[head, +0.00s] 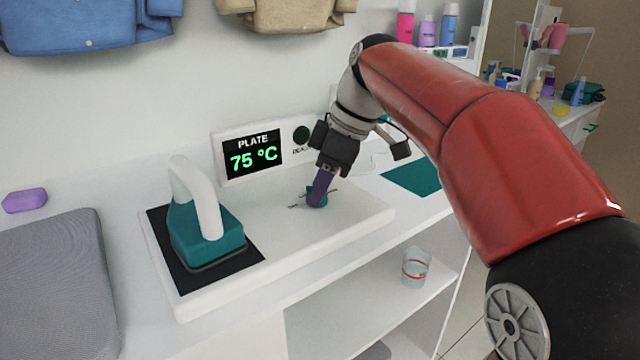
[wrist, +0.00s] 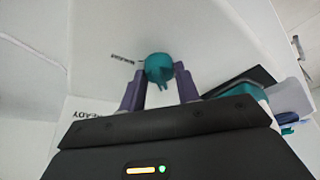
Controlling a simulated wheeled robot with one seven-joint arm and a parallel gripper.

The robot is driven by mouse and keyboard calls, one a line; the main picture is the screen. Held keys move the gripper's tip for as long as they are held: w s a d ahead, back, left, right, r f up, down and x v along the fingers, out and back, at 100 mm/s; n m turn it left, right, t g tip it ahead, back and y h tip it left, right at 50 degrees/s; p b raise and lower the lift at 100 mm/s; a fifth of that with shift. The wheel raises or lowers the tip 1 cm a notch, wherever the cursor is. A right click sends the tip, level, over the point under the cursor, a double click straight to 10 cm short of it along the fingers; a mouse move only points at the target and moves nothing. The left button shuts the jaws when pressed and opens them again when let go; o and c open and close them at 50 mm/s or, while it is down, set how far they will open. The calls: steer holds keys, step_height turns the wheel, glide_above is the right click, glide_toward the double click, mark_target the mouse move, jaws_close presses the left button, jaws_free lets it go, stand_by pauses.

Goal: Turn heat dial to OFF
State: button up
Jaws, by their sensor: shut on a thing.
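The heat dial (head: 317,199) is a small teal knob on the white base (head: 350,217) of the heat press. My gripper (head: 320,188) reaches down to it from above, its purple fingers shut on it. In the wrist view the dial (wrist: 158,66) sits between the two fingertips of my gripper (wrist: 158,78). Dark marks lie beside the dial, but the fingers partly cover them and I cannot read its setting. The display (head: 253,156) reads "PLATE 75 °C" in green and white. A dark green round spot (head: 302,133) is to its right, above a partly hidden label.
A teal iron (head: 205,238) with a white handle stands on a black plate (head: 180,272) left of the dial. A grey pad (head: 55,270) and purple block (head: 25,200) lie farther left. A glass (head: 415,265) stands on the lower shelf. Folded clothes hang above.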

steer(key=shift+w+n+g, duration=0.15)
steer(key=shift+n+g, duration=0.65)
steer(key=shift+n, duration=1.3)
steer(key=o, duration=1)
steer(key=shift+c, duration=0.2)
steer(key=shift+r, duration=0.1)
steer(key=v, duration=0.7)
steer(key=shift+r, duration=0.3)
steer(key=shift+d, duration=0.1)
